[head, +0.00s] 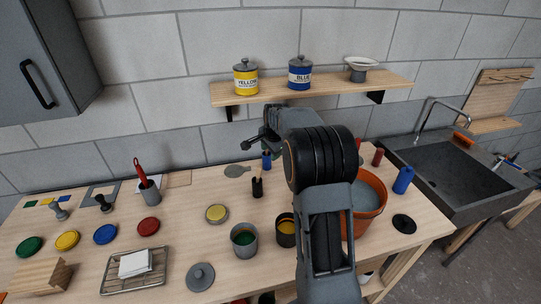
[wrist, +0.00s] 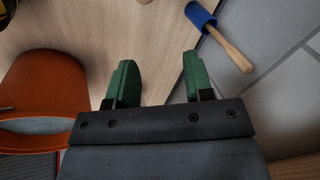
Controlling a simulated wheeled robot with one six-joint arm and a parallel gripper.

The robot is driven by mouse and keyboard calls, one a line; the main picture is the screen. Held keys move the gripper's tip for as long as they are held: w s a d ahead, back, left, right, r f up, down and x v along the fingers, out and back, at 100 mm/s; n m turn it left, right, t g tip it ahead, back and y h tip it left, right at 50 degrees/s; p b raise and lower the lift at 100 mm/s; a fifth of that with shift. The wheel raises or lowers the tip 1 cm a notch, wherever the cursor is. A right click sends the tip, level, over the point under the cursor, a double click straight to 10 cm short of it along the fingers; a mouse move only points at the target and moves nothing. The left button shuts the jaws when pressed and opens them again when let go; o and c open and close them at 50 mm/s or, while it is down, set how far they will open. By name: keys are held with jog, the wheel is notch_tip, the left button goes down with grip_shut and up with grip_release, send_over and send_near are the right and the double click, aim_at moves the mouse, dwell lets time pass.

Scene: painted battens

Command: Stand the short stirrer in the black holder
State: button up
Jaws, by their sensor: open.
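A small black holder (head: 257,189) stands upright on the table, with what looks like a thin wooden stick rising from it. I cannot tell whether this stick is the short stirrer, and I make out no other sure stirrer. My gripper (head: 250,140) is out over the back of the table near the wall, beyond the holder. In the wrist view my gripper (wrist: 158,64) shows two green fingers apart with nothing between them. A blue-headed tool with a wooden handle (wrist: 229,46) lies beyond the right finger, apart from it. The holder is not clearly seen in the wrist view.
An orange bucket (head: 372,204) stands right of the holder, also at left in the wrist view (wrist: 40,82). Paint cans (head: 244,240) stand in front. A grey cup (head: 149,192) holds a red-handled tool. A shelf (head: 320,90) with tins hangs above my arm.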

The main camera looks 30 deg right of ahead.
jog(key=b+v, duration=0.2)
jog(key=v, duration=0.7)
jog(key=s+a+r+n, duration=0.3)
jog(key=s+a+n, duration=0.1)
jog(key=s+a, duration=0.15)
jog(key=s+a+f+n, duration=0.2)
jog(key=s+a+n, duration=0.1)
jog(key=s, duration=0.4)
jog(key=s+a+f+n+t, duration=0.1)
jog(key=s+a+f+n, duration=0.1)
jog(key=s, duration=0.4)
jog(key=s+a+f+n, duration=0.3)
jog(key=s+a+n, duration=0.1)
jog(key=s+n, duration=0.2)
jog(key=shift+s+y, duration=0.3)
jog(key=shift+s, duration=0.55)
jog(key=shift+f, duration=0.1)
notch_tip(320, 180, down, 2)
jog(key=shift+f+b, duration=0.2)
jog(key=shift+b, duration=0.65)
